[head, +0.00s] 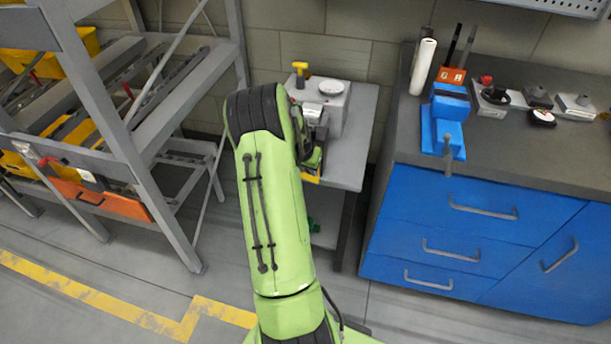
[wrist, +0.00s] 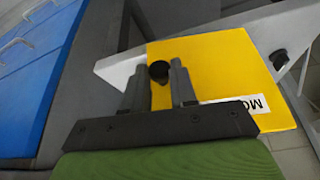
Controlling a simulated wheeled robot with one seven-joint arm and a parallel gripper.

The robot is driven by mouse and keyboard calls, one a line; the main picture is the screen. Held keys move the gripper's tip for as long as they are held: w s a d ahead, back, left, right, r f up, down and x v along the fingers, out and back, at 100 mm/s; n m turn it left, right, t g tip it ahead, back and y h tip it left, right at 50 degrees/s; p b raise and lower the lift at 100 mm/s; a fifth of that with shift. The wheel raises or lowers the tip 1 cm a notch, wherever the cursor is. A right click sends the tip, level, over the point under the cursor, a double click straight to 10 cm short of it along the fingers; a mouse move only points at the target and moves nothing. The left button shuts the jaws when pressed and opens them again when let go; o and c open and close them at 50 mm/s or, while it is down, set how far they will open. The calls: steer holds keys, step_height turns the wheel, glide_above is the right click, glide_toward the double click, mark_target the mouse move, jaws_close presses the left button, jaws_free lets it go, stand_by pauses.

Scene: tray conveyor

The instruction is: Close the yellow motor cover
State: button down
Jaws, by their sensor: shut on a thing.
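The yellow motor cover (wrist: 215,62) fills the middle of the wrist view as a flat panel with a white label, partly cut off by my gripper. A black knob (wrist: 159,71) sits on its left part. My gripper (wrist: 160,78) is shut on this knob, with one finger on each side. In the head view only a small yellow edge of the cover (head: 311,178) shows below my wrist; my green arm hides the rest. I cannot tell from these views how far the cover stands open.
A grey stand (head: 352,150) carries a grey box with a round white top (head: 331,87) and a yellow-topped handle (head: 300,70). A blue cabinet (head: 450,235) with a blue vise (head: 441,125) stands to the right. A grey rack (head: 95,110) stands left. Floor between is clear.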

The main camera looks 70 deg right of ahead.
steer(key=shift+s+d+n+t, duration=0.15)
steer(key=shift+d+n+t, duration=0.05)
steer(key=shift+d+n, duration=0.45)
steer(key=shift+s+d+n+t, duration=0.2)
steer(key=shift+d+n, duration=0.25)
steer(key=shift+d, duration=0.25)
steer(key=c, duration=0.9)
jaws_free()
steer(key=shift+w, duration=0.1)
steer(key=p+v, duration=0.4)
steer(key=v, duration=1.1)
steer(key=shift+r, duration=0.4)
